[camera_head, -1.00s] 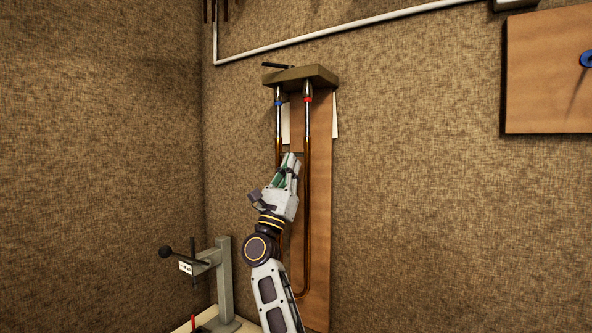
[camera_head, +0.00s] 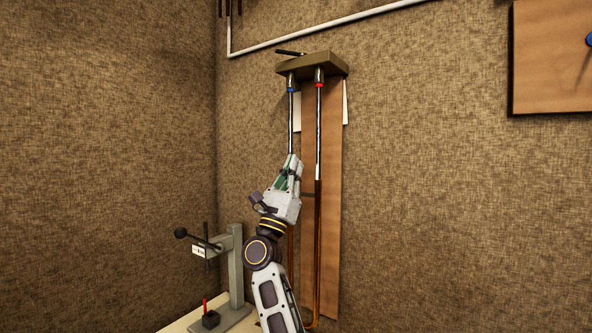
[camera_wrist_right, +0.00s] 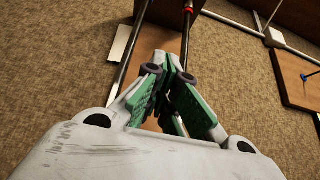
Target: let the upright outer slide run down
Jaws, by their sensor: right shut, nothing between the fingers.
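The brass outer slide (camera_head: 317,235) hangs upright in front of the wooden board. Its right leg begins about halfway down, and its lower end is near the bottom of the head view. Above it two silver inner tubes (camera_head: 319,135) run up to the bracket (camera_head: 312,67), with a blue band on the left one and a red band on the right. My right gripper (camera_head: 291,160) is shut and empty close to the left tube, hiding part of it and of the slide's left leg. In the right wrist view its closed fingers (camera_wrist_right: 175,82) are close to the tubes. My left gripper is not in view.
The tall wooden board (camera_head: 333,200) stands behind the slide against the wall. Another board (camera_head: 550,60) hangs at upper right. The wall between is clear.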

